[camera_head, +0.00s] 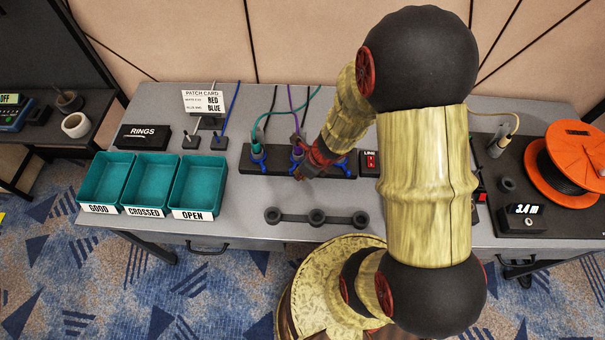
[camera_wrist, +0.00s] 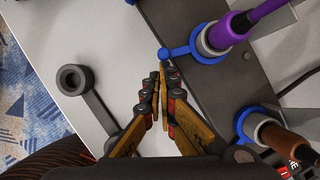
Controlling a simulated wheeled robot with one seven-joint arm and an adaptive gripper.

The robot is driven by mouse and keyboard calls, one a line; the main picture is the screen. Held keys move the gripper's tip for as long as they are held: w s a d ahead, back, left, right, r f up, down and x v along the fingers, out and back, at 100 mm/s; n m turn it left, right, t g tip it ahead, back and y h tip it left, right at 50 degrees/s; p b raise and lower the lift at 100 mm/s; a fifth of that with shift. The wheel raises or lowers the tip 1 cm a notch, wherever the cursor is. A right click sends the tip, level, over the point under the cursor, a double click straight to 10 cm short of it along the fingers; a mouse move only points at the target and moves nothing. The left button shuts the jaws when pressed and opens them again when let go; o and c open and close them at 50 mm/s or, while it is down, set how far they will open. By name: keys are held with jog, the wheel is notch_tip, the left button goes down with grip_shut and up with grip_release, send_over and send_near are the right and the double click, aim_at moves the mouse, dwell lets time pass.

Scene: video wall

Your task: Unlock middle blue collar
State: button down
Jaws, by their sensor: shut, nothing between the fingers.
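A black strip (camera_head: 277,168) on the table carries a row of blue collars around cable plugs. The left collar (camera_head: 258,157) surrounds a plug with a teal cable. The middle blue collar (camera_wrist: 207,43) surrounds a grey socket with a purple plug (camera_wrist: 230,28) in it. Its lever points left in the wrist view and ends in a round blue knob (camera_wrist: 164,54). My gripper (camera_wrist: 162,72) is shut and empty, its tips close to this knob; I cannot tell whether they touch. The right collar (camera_wrist: 243,124) surrounds a brown plug. In the head view my gripper (camera_head: 305,172) partly hides the middle collar.
A dark bar with round holders (camera_head: 316,218) lies in front of the strip. Teal bins (camera_head: 197,186) stand at left. A box marked LINE with a red switch (camera_head: 371,162) stands at the strip's right end. An orange cable reel (camera_head: 565,150) stands at far right.

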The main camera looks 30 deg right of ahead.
jog(key=shift+d, duration=0.1)
jog(key=shift+w+d, duration=0.3)
jog(key=shift+d, duration=0.35)
